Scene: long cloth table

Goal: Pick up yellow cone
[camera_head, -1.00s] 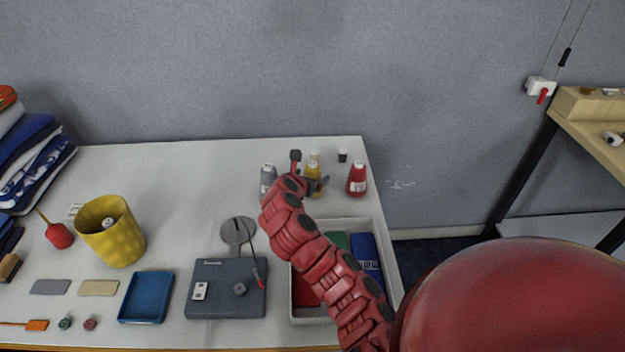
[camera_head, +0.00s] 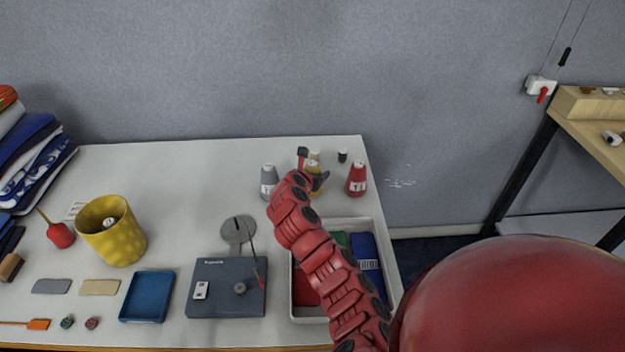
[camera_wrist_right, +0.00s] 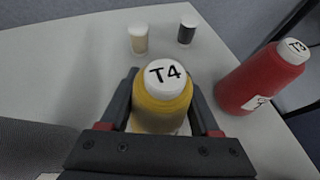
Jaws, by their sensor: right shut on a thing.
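The yellow cone (camera_wrist_right: 161,108) has a white top marked "T4" and stands upright between the fingers of my right gripper (camera_wrist_right: 165,112) in the right wrist view. The fingers are shut on its sides. In the head view the yellow cone (camera_head: 314,170) is partly hidden behind my right gripper (camera_head: 312,176) at the back right of the table. I cannot tell whether its base touches the table. My left gripper is in neither view.
A grey cone (camera_head: 268,181) stands just left of the yellow one and a red cone (camera_head: 356,179) to its right. A small cream-coloured spool (camera_wrist_right: 138,38) and a black one (camera_wrist_right: 186,33) stand behind. A white tray (camera_head: 382,238) lies below my arm.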

